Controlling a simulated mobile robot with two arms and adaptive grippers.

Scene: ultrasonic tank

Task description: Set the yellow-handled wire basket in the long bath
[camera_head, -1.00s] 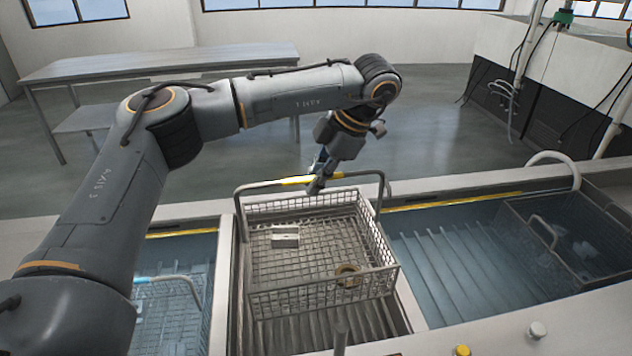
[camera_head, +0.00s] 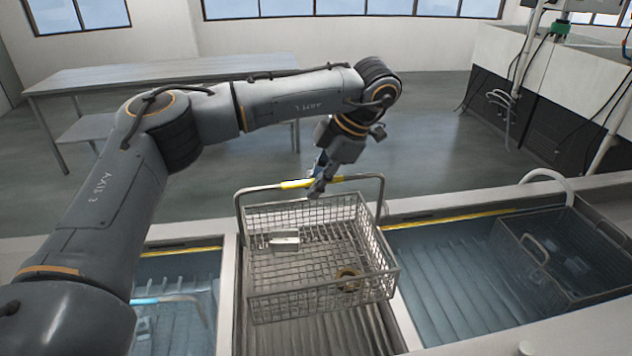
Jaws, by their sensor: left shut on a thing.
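The yellow-handled wire basket (camera_head: 262,305) hangs level, above the ribbed middle section between two baths. It holds a pale metal block (camera_head: 285,240) and a brass-coloured ring (camera_head: 349,278). My left gripper (camera_head: 318,188) is shut on the yellow grip (camera_head: 298,184) of its handle. The water-filled bath on the right (camera_head: 440,277) looks the longer one; the basket's right side is close to its near-left edge. My right gripper is not in view.
A dark wire basket (camera_head: 530,262) with a grey handle sits in the right end of the right bath. A blue-handled basket (camera_head: 160,300) lies in the left bath, partly behind my arm. The left part of the right bath is free.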

